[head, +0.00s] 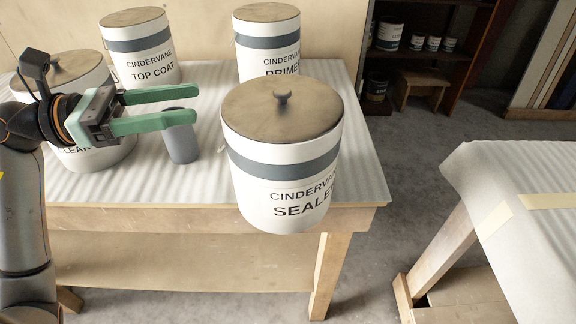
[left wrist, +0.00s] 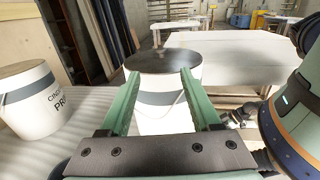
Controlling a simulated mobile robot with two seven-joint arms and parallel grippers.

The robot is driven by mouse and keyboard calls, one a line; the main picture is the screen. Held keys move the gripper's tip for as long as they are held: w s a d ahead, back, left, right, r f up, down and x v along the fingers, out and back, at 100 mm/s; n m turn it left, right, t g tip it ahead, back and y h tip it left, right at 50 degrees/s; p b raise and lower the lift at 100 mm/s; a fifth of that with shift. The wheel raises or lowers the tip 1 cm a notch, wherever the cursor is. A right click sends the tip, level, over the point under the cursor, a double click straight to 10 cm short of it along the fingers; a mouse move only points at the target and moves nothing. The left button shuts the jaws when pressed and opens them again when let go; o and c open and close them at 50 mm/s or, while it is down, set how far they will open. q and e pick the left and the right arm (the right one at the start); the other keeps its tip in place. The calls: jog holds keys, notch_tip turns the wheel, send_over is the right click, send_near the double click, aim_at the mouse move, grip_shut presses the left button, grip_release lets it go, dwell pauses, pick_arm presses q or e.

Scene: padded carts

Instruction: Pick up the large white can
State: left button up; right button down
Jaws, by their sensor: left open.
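A large white can with a grey band and a brown knobbed lid, marked SEALER (head: 283,185), stands upright at the front right of the padded cart. My left gripper (head: 188,104) is open and empty, to the left of this can and apart from it, with its green fingers pointing right. In the left wrist view the can (left wrist: 165,122) stands ahead, seen between and beyond the two fingers. Similar white cans are TOP COAT (head: 145,68), PRIMER (head: 268,62) and one partly hidden behind my left arm (head: 95,155). My right gripper does not show.
A small grey cylinder (head: 182,143) stands on the cart (head: 215,188) just below the left fingers. The PRIMER can (left wrist: 35,103) is at left in the wrist view. A second padded cart (head: 530,175) stands at right across a floor gap. Shelves (head: 425,25) stand behind.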

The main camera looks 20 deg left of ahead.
pick_arm(q)
jog(key=p, duration=0.2)
send_near(274, 95)
jog(key=x, duration=0.4)
jog(key=shift+w+d, duration=0.2)
jog(key=shift+w, duration=0.2)
jog(key=p+x, duration=0.1)
jog(key=x, duration=0.3)
jog(key=shift+d, duration=0.25)
jog(key=shift+w+d+f, duration=0.1)
jog(key=shift+w+d, duration=0.05)
jog(key=shift+d, duration=0.05)
jog(key=shift+c, duration=0.3)
jog(key=c, duration=0.9)
grip_shut()
